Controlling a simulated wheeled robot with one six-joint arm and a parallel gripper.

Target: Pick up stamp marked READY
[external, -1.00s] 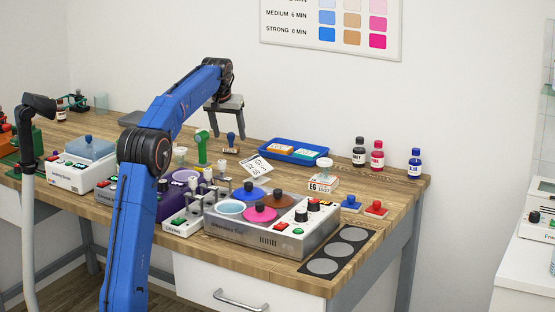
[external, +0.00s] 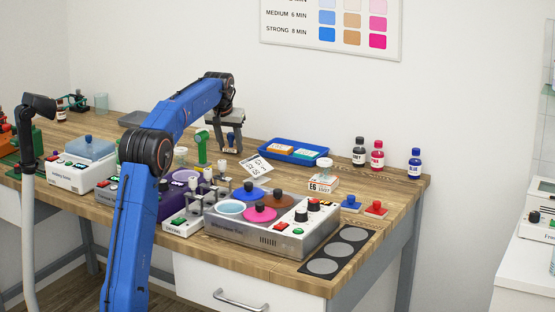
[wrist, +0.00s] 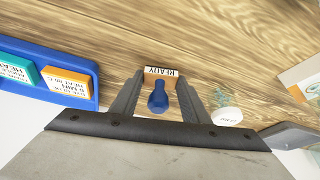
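The stamp marked READY (wrist: 158,99) has a blue knob handle on a wooden base with a READY label. In the wrist view it stands on the table between the two fingers of my gripper (wrist: 158,92). The fingers are open, with a gap on each side of the handle. In the external view my gripper (external: 229,150) points down over the stamp (external: 230,140), whose blue handle shows between the fingers. The stamp's base is mostly hidden there.
A blue tray (external: 270,153) with labelled blocks lies right of the gripper. A green stand (external: 201,150) is close on the left. A printed card (external: 257,164) lies in front. A round white lid (wrist: 227,116) is beside one finger in the wrist view.

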